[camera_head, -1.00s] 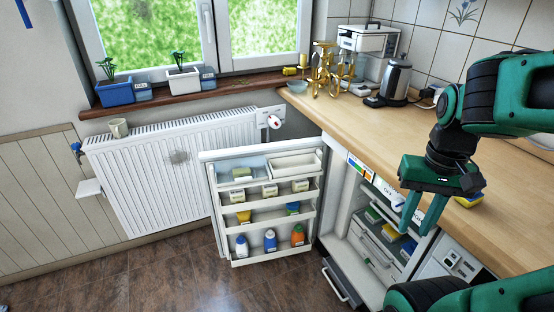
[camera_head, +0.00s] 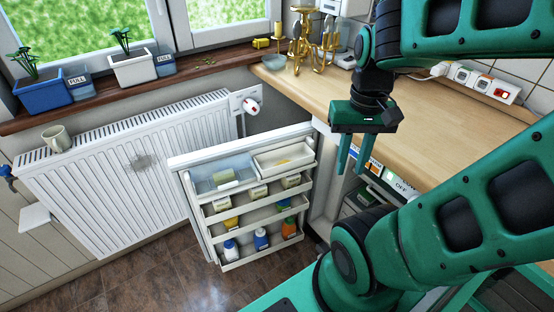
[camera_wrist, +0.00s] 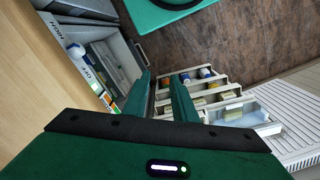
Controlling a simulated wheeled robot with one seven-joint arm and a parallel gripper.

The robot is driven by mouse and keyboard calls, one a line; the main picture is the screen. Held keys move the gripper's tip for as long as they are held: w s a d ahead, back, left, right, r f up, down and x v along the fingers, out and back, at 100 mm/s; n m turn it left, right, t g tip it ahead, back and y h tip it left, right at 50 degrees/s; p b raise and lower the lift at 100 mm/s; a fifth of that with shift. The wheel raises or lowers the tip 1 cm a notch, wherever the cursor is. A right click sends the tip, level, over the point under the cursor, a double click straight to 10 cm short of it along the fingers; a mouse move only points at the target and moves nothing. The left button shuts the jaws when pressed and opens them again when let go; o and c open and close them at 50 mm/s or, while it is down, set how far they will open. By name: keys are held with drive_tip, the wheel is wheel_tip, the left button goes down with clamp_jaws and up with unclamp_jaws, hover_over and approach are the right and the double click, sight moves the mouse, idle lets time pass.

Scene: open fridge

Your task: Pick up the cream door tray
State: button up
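The cream door tray (camera_head: 284,160) is a shallow open box at the right of the top shelf of the open fridge door (camera_head: 180,162). A clear bluish tray (camera_head: 212,178) with a small green-lidded item sits beside it on the left. My gripper (camera_head: 349,172) points downward, to the right of the cream tray and apart from it, near the counter's front edge. Its two fingers are open with nothing between them.
Lower door shelves hold small boxes (camera_head: 258,191) and bottles (camera_head: 261,239). The wooden counter (camera_head: 440,130) lies beside and behind my gripper. A white radiator (camera_head: 125,170) stands left of the door. Brass items (camera_head: 310,45) stand on the counter's far end. Floor is free below the door.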

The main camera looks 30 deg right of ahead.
sight(284, 160)
drive_tip(key=shift+d, duration=0.1)
drive_tip(key=w+d+f+m+h, duration=0.15)
drive_tip(key=w+m, duration=0.25)
drive_tip(key=w, duration=0.4)
drive_tip(key=w+d+f+m+y, duration=0.1)
drive_tip(key=w+d+f+m, duration=0.2)
drive_tip(key=w, duration=0.5)
drive_tip(key=w+f+m, duration=0.2)
drive_tip(key=w+f, duration=0.1)
drive_tip(key=f, duration=0.1)
drive_tip(key=w+a+f+m, duration=0.1)
drive_tip(key=w+f+m, duration=0.1)
drive_tip(key=w+f, duration=0.2)
drive_tip(key=w+a+f+m, duration=0.1)
drive_tip(key=w+f+m, duration=0.1)
drive_tip(key=w+f, duration=0.2)
drive_tip(key=shift+f, duration=0.75)
drive_tip(key=shift+w+a+f, duration=0.1)
drive_tip(key=shift+w+f, duration=0.05)
drive_tip(key=shift+f, duration=2.7)
clamp_jaws()
